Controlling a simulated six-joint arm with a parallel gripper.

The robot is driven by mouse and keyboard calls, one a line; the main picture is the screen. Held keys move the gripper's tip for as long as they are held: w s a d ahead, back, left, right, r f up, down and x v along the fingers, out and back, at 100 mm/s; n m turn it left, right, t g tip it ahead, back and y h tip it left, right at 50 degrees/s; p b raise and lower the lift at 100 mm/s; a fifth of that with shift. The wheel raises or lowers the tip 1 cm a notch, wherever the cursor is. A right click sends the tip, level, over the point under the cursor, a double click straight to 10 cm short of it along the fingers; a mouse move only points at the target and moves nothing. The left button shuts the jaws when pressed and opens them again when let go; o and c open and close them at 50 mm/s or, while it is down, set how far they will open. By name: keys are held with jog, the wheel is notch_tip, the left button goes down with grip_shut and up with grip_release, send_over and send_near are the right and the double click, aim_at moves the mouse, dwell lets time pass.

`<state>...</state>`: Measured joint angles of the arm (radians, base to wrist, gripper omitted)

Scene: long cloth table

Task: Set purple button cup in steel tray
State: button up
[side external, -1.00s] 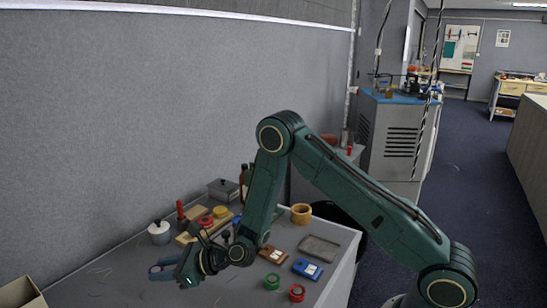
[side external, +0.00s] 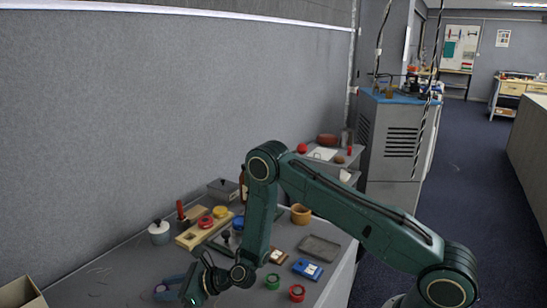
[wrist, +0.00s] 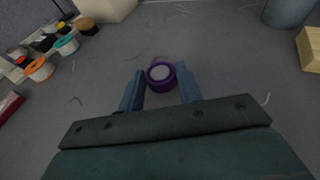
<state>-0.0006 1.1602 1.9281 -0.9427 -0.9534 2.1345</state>
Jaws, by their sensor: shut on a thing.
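The purple button cup (wrist: 160,73) is a small round purple ring with a pale centre in the wrist view. It sits between the two blue fingers of my gripper (wrist: 160,88), which is shut on it. In the side view my gripper (side external: 176,288) is low over the near left part of the table, and the cup (side external: 161,289) shows only small between the fingers. I cannot tell whether the cup touches the table. The steel tray (side external: 320,248) is a shallow grey rectangle at the table's right, well away from my gripper; its visible floor looks empty.
A blue box (side external: 307,269), a green cup (side external: 272,282) and a red cup (side external: 297,293) stand near the tray. A wooden cup (side external: 300,214) is behind it. A white lidded pot (side external: 159,233) and a cardboard box (side external: 22,292) are at the left.

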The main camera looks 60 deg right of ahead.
jog(key=shift+f, duration=0.3)
jog(key=shift+f, duration=0.3)
jog(key=shift+s+f, duration=0.15)
jog(key=shift+f, duration=0.25)
jog(key=o, duration=1)
jog(key=shift+r, duration=0.5)
jog(key=shift+r+v, duration=0.2)
jog(key=shift+v, duration=3.5)
jog(key=shift+d, duration=0.1)
